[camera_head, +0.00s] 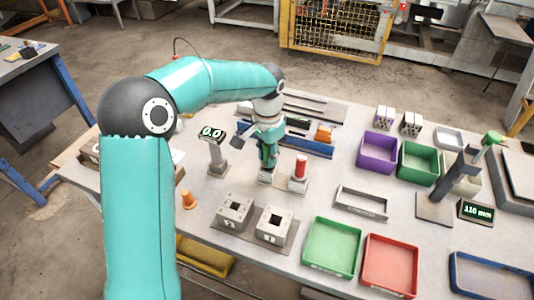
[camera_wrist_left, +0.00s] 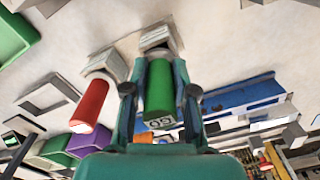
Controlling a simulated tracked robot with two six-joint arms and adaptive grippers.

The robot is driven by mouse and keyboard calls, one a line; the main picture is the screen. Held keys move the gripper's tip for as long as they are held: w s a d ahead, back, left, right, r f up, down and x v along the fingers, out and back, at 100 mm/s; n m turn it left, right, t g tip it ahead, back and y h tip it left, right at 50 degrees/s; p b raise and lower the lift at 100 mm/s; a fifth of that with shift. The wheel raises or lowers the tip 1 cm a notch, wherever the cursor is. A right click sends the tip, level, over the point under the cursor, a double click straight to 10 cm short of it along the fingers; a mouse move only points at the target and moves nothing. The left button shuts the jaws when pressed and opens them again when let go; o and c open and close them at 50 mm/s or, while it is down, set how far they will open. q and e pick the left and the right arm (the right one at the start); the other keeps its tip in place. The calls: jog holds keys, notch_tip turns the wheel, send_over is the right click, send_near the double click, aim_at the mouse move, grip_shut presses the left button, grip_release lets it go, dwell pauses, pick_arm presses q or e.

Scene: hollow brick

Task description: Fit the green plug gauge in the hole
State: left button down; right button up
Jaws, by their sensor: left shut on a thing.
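The green plug gauge (camera_wrist_left: 158,88) is between the two fingers of my left gripper (camera_wrist_left: 160,92) in the wrist view, with a pale label at its near end. In the head view my left gripper (camera_head: 267,158) points down over a small pale stand (camera_head: 267,179), and the fingers largely hide the gauge. The gauge's far end is at this stand; I cannot tell whether it still sits in it. Two grey hollow blocks with dark square holes, a left one (camera_head: 227,217) and a right one (camera_head: 266,231), stand nearer the front. My right gripper is not in view.
A red plug (camera_head: 301,168) stands upright in its own base just right of my gripper.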

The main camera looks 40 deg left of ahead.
pick_arm(q)
jog(key=shift+f+b, duration=0.5)
jog(key=shift+f, duration=0.2)
jog(key=c, duration=0.9)
grip_release()
jog(key=shift+o, duration=0.2)
notch_tip(320, 180, up, 12)
jog(key=shift+f, duration=0.1)
